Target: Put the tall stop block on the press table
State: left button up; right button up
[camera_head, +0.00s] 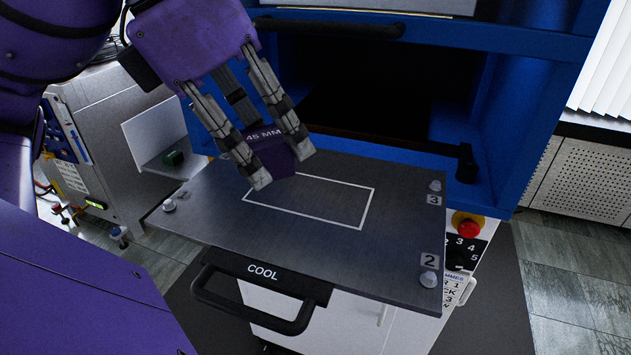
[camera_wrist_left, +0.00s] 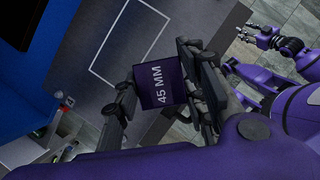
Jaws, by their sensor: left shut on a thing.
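A dark purple block marked "45 MM" (camera_head: 272,156) is between the fingers of my left gripper (camera_head: 276,166), which is shut on it. The block also shows in the left wrist view (camera_wrist_left: 154,88), with finger links on both sides. In the head view the block is over the back left part of the press table (camera_head: 400,200), by the back left corner of a white outlined rectangle. I cannot tell whether the block touches the table. In the left wrist view my right gripper (camera_wrist_left: 262,36) is far off at the upper right, too small to judge.
The blue press frame (camera_head: 540,95) with its dark opening stands behind the table. Small pegs (camera_head: 429,279) sit near the table's corners. A black handle (camera_head: 255,310) marked "COOL" is at the front. A red button (camera_head: 469,229) is at the right. The rectangle's inside is mostly clear.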

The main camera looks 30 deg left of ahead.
pick_arm(q)
jog(key=w+f, duration=0.2)
jog(key=w, duration=0.1)
jog(key=w+a+f, duration=0.1)
jog(key=w+f, duration=0.2)
jog(key=w, duration=0.1)
jog(key=w+a+f, duration=0.1)
jog(key=w+f, duration=0.1)
jog(key=w, duration=0.1)
jog(key=shift+w+f, duration=0.15)
jog(key=shift+f, duration=0.2)
jog(key=shift+w+f, duration=0.15)
jog(key=shift+f, duration=0.05)
jog(key=shift+w+f, duration=0.15)
jog(key=shift+f, duration=0.8)
jog(key=shift+w+f, duration=0.15)
jog(key=shift+f, duration=0.75)
jog(key=shift+f, duration=0.2)
jog(key=o, duration=1.4)
